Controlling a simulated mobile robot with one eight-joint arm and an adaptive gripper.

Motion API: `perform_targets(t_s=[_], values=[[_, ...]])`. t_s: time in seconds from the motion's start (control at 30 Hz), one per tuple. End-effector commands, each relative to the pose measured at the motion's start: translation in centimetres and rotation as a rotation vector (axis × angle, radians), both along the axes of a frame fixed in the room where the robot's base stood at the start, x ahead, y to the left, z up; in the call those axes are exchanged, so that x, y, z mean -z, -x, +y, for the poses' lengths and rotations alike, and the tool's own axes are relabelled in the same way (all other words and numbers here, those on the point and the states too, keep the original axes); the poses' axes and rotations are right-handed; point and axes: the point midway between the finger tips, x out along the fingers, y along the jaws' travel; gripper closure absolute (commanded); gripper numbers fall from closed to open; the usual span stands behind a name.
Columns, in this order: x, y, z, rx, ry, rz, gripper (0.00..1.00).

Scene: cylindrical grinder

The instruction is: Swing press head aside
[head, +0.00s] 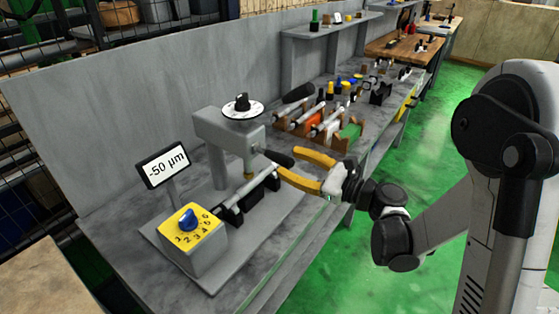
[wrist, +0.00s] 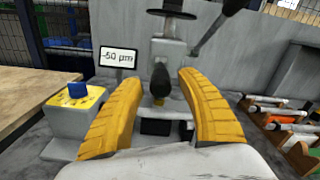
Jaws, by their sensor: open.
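The press head (head: 225,128) is a grey block on a grey post, with a black-and-white dial (head: 242,107) on top. It sits over a rod-like workpiece (head: 245,188) on the fixture. A black knob (head: 279,158) sticks out from the head toward me. In the wrist view the knob (wrist: 160,82) shows between the two yellow fingers of my gripper (wrist: 160,76). My gripper is open, with a gap on both sides of the knob. A dark lever (wrist: 226,14) slants up and right behind it. The head's lower part is partly hidden by the knob in the wrist view.
A display (head: 163,165) reading -50 µm and a yellow box with a blue selector (head: 188,218) stand left of the fixture. Racks of rods (head: 322,118) stand on the bench to the right. A grey wall (head: 130,105) runs behind. The green floor is clear.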

Motion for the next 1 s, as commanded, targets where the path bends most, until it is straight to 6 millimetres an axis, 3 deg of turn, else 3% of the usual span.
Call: perform_targets(t_s=[0.23,0.57,0.73,1.0], values=[[0.1,-1.9,2.5,-0.002,0.001,0.0,0.55],[0.0,-2.2,2.8,0.0,0.001,0.0,0.55],[0.0,-2.1,2.8,0.0,0.001,0.0,1.0],[0.0,-2.2,2.8,-0.001,0.001,-0.001,1.0]])
